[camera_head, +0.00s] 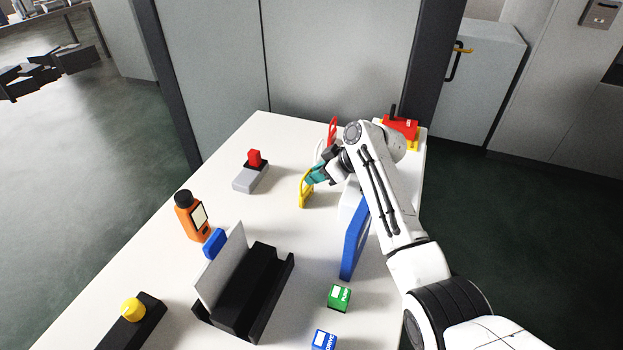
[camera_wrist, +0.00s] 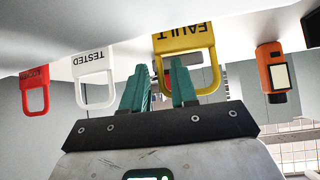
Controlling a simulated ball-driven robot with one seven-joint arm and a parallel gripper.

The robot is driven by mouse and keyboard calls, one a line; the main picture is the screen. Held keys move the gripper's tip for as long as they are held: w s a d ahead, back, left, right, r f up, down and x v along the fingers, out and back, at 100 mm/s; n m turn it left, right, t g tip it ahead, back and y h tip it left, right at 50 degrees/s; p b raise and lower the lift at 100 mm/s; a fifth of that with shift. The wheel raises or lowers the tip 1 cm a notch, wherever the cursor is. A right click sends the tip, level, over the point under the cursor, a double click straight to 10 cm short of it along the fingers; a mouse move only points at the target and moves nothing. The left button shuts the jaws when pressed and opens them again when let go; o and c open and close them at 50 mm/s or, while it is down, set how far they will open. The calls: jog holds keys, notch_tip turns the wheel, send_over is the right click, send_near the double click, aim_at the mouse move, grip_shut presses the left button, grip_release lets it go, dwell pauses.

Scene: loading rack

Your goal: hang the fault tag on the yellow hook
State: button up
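The fault tag (camera_head: 305,191) is yellow, a lettered plate with a handle-like loop, and stands on the white table. In the wrist view the fault tag (camera_wrist: 185,43) appears inverted, lettered FAULT. My gripper (camera_head: 314,176) is at the tag. In the wrist view my gripper (camera_wrist: 157,75) has its teal fingers apart, with one side bar of the loop between them. One finger overlaps the loop opening; contact cannot be told. A small yellow piece (camera_head: 463,49) by a black handle on the grey cabinet may be the yellow hook; its shape is too small to tell.
A white TESTED tag (camera_wrist: 94,75) and a red tag (camera_wrist: 36,92) stand beside the fault tag. An orange meter (camera_head: 192,217), a blue panel (camera_head: 354,240) and a black holder (camera_head: 250,290) occupy the table (camera_head: 290,135). A red device (camera_head: 401,128) stands behind my arm.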

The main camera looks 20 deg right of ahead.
grip_shut()
dwell(0.5)
notch_tip(320, 180, up, 10)
jog(key=p, duration=0.7)
